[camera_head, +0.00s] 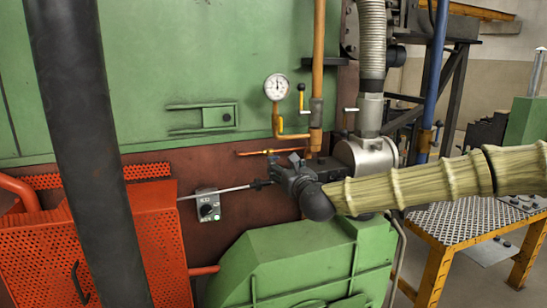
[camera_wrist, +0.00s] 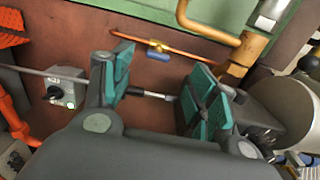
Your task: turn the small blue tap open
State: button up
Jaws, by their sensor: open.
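The small blue tap (camera_wrist: 158,55) sits on a thin copper pipe (camera_wrist: 190,61) against the red-brown wall. Its blue handle lies roughly along the pipe, below a brass body. In the head view the tap (camera_head: 272,157) shows small, just above and left of my gripper (camera_head: 277,168). In the wrist view my gripper (camera_wrist: 162,80) is open, with teal pads on both sides and nothing held. The tap appears beyond the fingertips, in line with the gap between them. I see no contact with it.
A small switch box (camera_head: 208,205) is at lower left, with a thin rod (camera_head: 228,191) nearby. A silver cylinder (camera_head: 368,157) is to the right, above a green housing (camera_head: 300,262).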

aim_at(274, 157)
jog(key=shift+p+x, duration=2.6)
jog(key=shift+x, duration=2.7)
jog(key=shift+f, duration=0.2)
jog(key=c, duration=1)
